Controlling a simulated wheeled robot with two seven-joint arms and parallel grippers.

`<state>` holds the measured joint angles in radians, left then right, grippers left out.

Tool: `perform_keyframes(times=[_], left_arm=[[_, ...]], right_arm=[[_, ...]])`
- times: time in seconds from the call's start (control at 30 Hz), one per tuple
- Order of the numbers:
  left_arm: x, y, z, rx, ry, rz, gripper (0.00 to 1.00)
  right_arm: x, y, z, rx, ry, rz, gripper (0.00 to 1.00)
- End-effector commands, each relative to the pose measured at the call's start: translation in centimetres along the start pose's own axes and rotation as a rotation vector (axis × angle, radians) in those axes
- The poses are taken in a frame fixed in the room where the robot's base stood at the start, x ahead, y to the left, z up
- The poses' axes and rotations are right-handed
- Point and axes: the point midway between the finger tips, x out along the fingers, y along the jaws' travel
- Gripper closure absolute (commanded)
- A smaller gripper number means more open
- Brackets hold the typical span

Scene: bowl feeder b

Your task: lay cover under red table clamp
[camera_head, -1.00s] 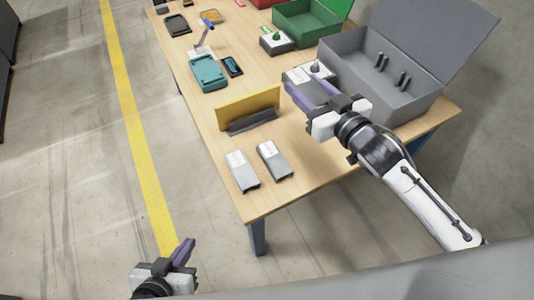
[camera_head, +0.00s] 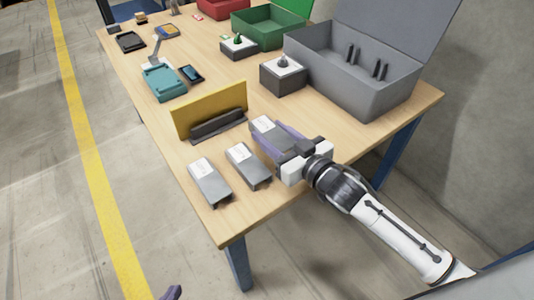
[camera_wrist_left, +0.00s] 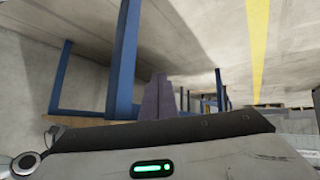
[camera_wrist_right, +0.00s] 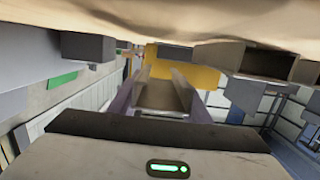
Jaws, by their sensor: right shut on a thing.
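My right gripper (camera_head: 277,138) is shut on a grey cover (camera_head: 264,125) with a white label, at the table's front right. Whether this cover touches the table is unclear. In the right wrist view the cover (camera_wrist_right: 158,97) sits between the purple fingers. Two similar grey covers (camera_head: 208,181) (camera_head: 247,166) lie on the table to its left. My left gripper shows only a purple fingertip (camera_head: 172,292) at the bottom edge of the head view. In the left wrist view its fingers (camera_wrist_left: 159,98) are together and empty, off the table. I cannot make out a red clamp.
A grey knobbed block (camera_head: 283,80) and an open grey box (camera_head: 365,95) stand behind right. A teal case (camera_head: 165,84), green bin (camera_head: 270,28) and red bin (camera_head: 222,8) are farther back.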

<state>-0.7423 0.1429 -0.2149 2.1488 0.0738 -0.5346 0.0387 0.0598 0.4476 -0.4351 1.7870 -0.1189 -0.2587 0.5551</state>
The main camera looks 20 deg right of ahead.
Motion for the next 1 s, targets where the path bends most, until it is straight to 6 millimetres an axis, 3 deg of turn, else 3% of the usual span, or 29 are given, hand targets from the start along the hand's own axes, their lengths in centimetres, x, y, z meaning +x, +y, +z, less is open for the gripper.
perform_keyframes(times=[0.37, 0.73, 0.77, 0.8, 1.0], left_arm=[[0.6, 0.1, 0.8, -0.017, 0.016, 0.006, 1.0], [0.3, 0.3, 0.6, -0.024, 0.018, 0.009, 1.0], [0.3, 0.3, 0.6, -0.024, 0.017, 0.009, 1.0], [0.3, 0.3, 0.6, -0.024, 0.015, 0.009, 1.0], [0.4, 0.3, 0.4, -0.023, 0.018, 0.009, 1.0]], right_arm=[[0.7, 0.0, 4.1, 0.002, 0.004, 0.0, 0.88], [0.7, 0.0, 4.4, 0.001, 0.005, -0.001, 0.88], [0.7, 0.0, 4.6, 0.001, 0.001, 0.0, 0.55], [0.7, 0.0, 4.5, 0.0, 0.001, 0.0, 0.49], [0.7, 0.0, 4.5, 0.0, 0.001, 0.0, 0.49]])
